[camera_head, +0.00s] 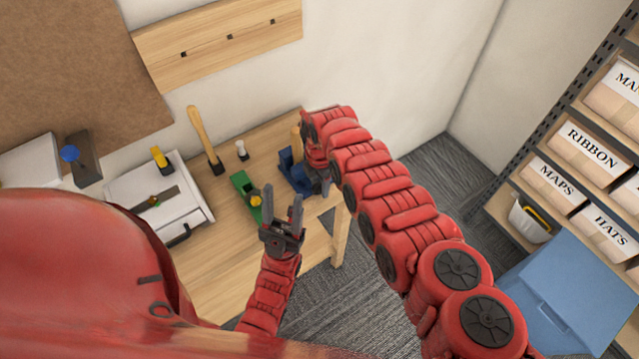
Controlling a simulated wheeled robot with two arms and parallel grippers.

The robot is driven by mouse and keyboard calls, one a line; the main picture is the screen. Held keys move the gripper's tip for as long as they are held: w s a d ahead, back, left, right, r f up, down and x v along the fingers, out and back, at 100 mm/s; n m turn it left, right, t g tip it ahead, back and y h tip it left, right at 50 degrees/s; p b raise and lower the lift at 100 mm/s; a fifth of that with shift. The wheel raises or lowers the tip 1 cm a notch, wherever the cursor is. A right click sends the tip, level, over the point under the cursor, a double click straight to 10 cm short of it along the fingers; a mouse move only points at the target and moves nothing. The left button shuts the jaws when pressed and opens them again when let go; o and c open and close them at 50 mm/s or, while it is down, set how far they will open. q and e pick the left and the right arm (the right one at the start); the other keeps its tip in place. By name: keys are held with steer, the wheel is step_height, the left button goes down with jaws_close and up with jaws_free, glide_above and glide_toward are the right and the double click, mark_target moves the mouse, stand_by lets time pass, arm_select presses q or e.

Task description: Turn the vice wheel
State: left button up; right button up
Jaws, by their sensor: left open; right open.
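A blue vice (291,171) is at the right end of the wooden workbench (232,268). My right gripper (320,183) is right beside the vice at the bench's edge, pointing down, and its jaws are open. My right forearm and gripper cover part of the vice. I cannot make out the wheel, nor whether the gripper touches it. My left gripper (282,205) is open and empty, with its two fingers apart and pointing up in the picture, in front of the vice and next to a green tool.
The green tool (246,194), a mallet (205,138) and a white case (160,195) are on the bench. A blue box (575,290) and a shelf with labelled boxes (590,150) are at right. Grey carpet (335,305) is open between bench and shelf.

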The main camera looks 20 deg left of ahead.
jaws_close()
stand_by(0.5)
steer(key=t+b, duration=0.1)
steer(key=b, duration=0.1)
steer(key=h+b, duration=0.1)
steer(key=b, duration=0.1)
steer(key=shift+s+a+f+t, duration=0.15)
steer(key=shift+f+t, duration=0.05)
steer(key=shift+t, duration=0.2)
steer(key=t+h+b, duration=0.2)
steer(key=t+b, duration=0.1)
steer(key=b, duration=0.6)
steer(key=f+t+h+b, duration=0.1)
steer(key=t+h+b, duration=0.2)
steer(key=b, duration=0.6)
steer(key=s+a+t+h+b, duration=0.1)
steer(key=t+h+b, duration=0.1)
steer(key=b, duration=0.7)
steer(key=shift+s+f+t+h, duration=0.1)
steer(key=shift+f+t+h, duration=0.25)
steer(key=shift+t, duration=0.35)
steer(key=shift+r+t+h+b, duration=0.35)
steer(key=shift+t+b, duration=0.15)
steer(key=shift+b, duration=0.65)
jaws_free()
